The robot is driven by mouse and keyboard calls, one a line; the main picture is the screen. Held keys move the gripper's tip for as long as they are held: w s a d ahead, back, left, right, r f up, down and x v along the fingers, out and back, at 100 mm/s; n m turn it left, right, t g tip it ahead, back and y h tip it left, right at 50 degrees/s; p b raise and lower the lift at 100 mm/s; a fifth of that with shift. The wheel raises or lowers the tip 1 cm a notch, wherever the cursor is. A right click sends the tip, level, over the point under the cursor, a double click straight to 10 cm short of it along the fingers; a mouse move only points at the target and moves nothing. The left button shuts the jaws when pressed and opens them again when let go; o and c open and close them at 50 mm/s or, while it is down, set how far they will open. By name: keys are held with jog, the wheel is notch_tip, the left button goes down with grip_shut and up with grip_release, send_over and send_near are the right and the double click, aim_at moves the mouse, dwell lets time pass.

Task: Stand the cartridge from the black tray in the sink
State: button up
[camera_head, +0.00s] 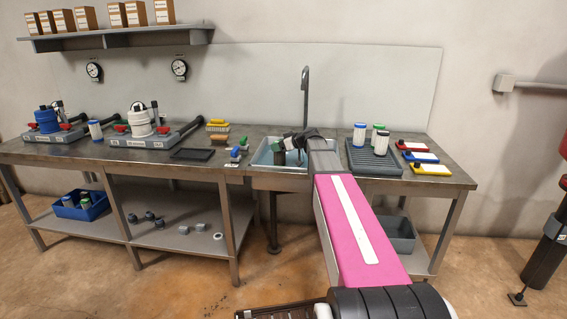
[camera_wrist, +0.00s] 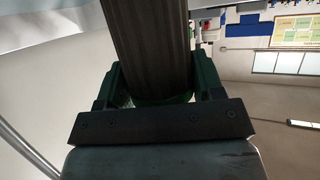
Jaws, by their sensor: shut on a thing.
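My gripper (camera_head: 287,146) is over the sink (camera_head: 262,157) in the head view, at the end of my pink arm. In the wrist view its dark green fingers (camera_wrist: 158,85) are shut on a dark grey, ribbed cartridge (camera_wrist: 152,40) with a green end. In the head view the cartridge is small and mostly lost among the dark gripper parts, so I cannot tell whether it touches the sink floor. The black tray (camera_head: 193,154) lies on the bench left of the sink and looks empty.
A tap (camera_head: 305,85) rises behind the sink. Small bottles (camera_head: 236,153) and sponges (camera_head: 218,126) stand left of the sink. Manifolds (camera_head: 142,141) fill the left bench.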

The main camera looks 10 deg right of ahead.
aim_at(279, 158)
notch_tip(279, 158, down, 7)
jog(key=shift+r, duration=0.2)
dwell(0.3)
jog(key=o, duration=1)
jog(key=v, duration=0.7)
jog(key=shift+s+d, duration=0.2)
jog(key=shift+r, duration=0.1)
